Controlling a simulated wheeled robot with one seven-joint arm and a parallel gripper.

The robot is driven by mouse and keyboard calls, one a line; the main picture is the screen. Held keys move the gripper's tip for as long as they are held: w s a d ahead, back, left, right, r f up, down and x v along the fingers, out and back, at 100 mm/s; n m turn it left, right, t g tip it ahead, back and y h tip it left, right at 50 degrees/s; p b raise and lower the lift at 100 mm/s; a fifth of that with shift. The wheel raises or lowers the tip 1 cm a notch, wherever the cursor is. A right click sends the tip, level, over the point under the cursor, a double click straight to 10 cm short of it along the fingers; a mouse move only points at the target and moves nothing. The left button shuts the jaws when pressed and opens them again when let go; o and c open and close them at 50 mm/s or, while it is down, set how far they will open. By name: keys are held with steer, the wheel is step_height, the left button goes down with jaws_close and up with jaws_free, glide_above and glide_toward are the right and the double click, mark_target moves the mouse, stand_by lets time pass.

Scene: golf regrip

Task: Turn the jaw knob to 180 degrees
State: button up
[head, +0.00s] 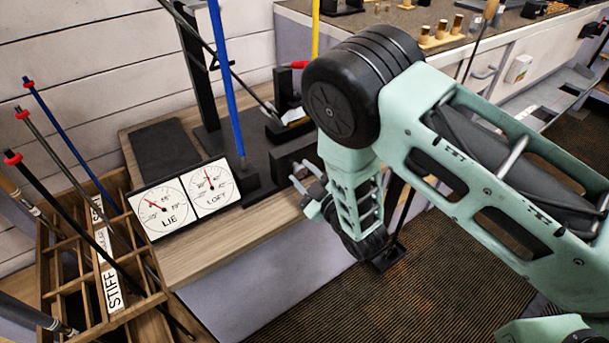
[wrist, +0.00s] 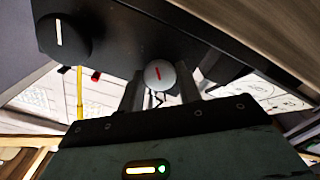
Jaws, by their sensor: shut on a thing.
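A round silver knob (wrist: 158,75) with a short red mark sits on the front of a dark block (wrist: 125,45) in the wrist view. The red mark stands nearly upright, slightly tilted. My gripper (wrist: 160,88) is shut on this knob, with one finger on each side of it. In the head view my gripper (head: 300,180) reaches in at the bench's front edge, and the knob cannot be made out there. A larger black knob (wrist: 62,38) with a white, near-upright mark is at the upper left of the wrist view. I see no label on either knob.
Two dials, LIE (head: 163,208) and LOFT (head: 209,187), stand on the wooden bench (head: 195,250). A wooden rack (head: 75,270) of shafts is at the lower left. The striped floor (head: 340,305) in front is open.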

steer(key=m, duration=0.3)
steer(key=shift+f+m+b, duration=0.1)
steer(key=shift+m+b, duration=0.2)
steer(key=shift+m, duration=0.1)
steer(key=shift+m+b, duration=0.35)
steer(key=shift+m, duration=1.45)
steer(key=o, duration=1)
